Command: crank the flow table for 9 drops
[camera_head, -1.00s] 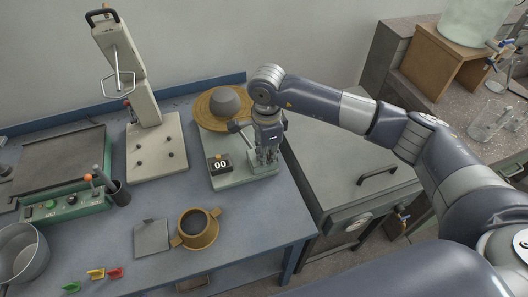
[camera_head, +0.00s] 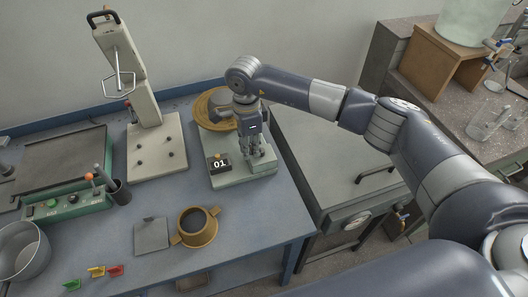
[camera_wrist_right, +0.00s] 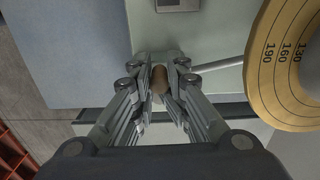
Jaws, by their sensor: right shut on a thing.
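The flow table has a pale green base (camera_head: 232,178) and a round brass-coloured disc (camera_head: 204,117) marked with numbered rings, with a grey mound on it partly hidden by my arm. Its counter (camera_head: 220,164) reads 01. My right gripper (camera_head: 258,163) points down over the right side of the base. In the right wrist view it is shut on the crank handle (camera_wrist_right: 159,80), a brownish knob between the fingertips. A thin metal rod (camera_wrist_right: 218,64) runs from near the fingers toward the disc. My left gripper is not in view.
A brass mould with side lugs (camera_head: 197,227) and a flat grey plate (camera_head: 151,236) stand in front of the flow table. A tall press-like stand (camera_head: 157,146) is to the left. Coloured clips (camera_head: 97,271) and a metal pot (camera_head: 22,250) lie front left. A lidded grey chest (camera_head: 340,165) stands right.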

